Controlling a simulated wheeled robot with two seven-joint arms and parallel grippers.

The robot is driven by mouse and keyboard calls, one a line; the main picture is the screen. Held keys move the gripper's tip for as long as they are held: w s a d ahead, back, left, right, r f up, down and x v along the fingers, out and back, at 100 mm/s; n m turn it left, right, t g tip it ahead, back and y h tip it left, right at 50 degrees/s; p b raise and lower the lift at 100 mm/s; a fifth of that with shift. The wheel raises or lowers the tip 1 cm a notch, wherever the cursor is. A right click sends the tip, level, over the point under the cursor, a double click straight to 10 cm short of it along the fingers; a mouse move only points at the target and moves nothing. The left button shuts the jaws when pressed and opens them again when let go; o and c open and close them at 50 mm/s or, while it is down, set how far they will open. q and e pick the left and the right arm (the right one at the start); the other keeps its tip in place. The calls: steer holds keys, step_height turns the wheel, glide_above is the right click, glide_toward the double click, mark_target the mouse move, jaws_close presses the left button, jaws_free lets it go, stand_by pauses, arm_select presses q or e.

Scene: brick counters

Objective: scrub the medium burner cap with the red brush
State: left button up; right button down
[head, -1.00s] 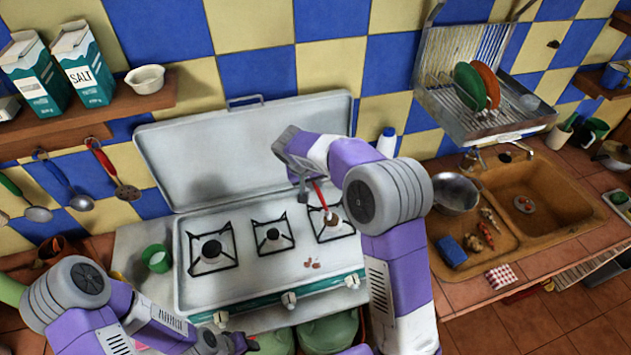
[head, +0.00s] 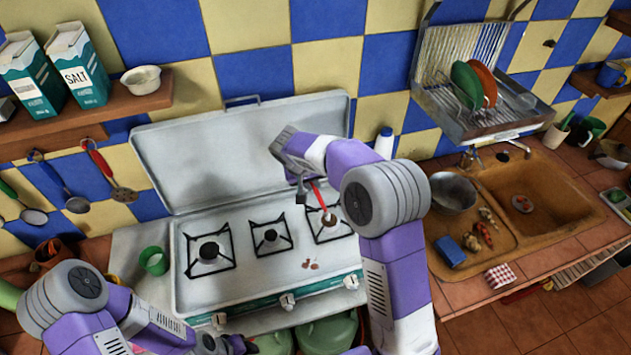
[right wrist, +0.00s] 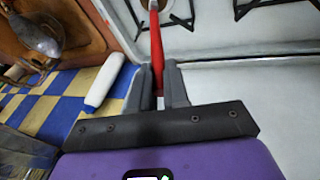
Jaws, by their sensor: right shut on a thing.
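My right gripper (head: 301,188) is shut on the red brush (head: 317,194), which slants down to the right burner of the white stove. The brush's red handle (right wrist: 157,50) runs between the fingers in the right wrist view. Its head is at the brownish right burner cap (head: 329,221); I cannot tell whether they touch. The other caps are a large dark one on the left (head: 208,250) and a smaller one in the middle (head: 270,236). None is labelled medium. My left gripper (head: 232,345) is low at the bottom edge, partly hidden, its fingers unclear.
The raised stove lid (head: 240,150) stands behind the burners. Brown spots (head: 310,264) lie on the stove front. A green cup (head: 154,260) stands left of the stove, a white bottle (head: 384,142) behind my right arm. The sink (head: 540,200) is at right.

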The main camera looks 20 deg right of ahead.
steer(key=shift+d, duration=0.7)
steer(key=shift+a, duration=0.2)
steer(key=shift+a+r, duration=0.1)
steer(key=shift+a, duration=0.5)
steer(key=shift+d, duration=0.1)
steer(key=shift+d+b, duration=0.3)
steer(key=shift+b, duration=0.05)
